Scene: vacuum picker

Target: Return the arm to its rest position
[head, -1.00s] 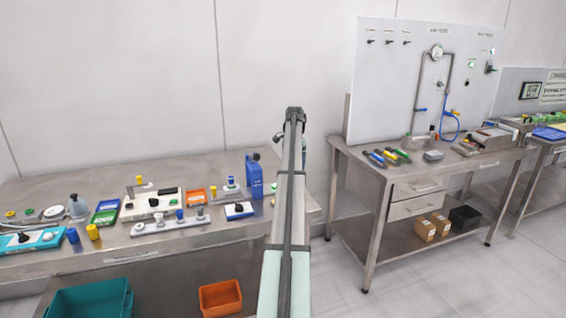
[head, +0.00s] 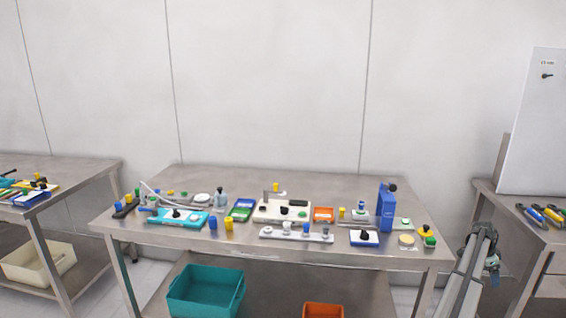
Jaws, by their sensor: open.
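My arm (head: 468,275) shows at the lower right of the head view, in the gap between the middle bench and the right bench. It rises from the bottom edge and slants up to a dark joint at its top. I cannot make out gripper fingers on it. No object is seen held on the visible part of the arm.
The middle steel bench (head: 140,235) holds fixtures, a blue upright block (head: 387,208) and several small coloured parts. A teal bin (head: 205,290) and an orange bin (head: 323,311) sit below. A left bench (head: 95,168) and right bench (head: 490,190) flank it.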

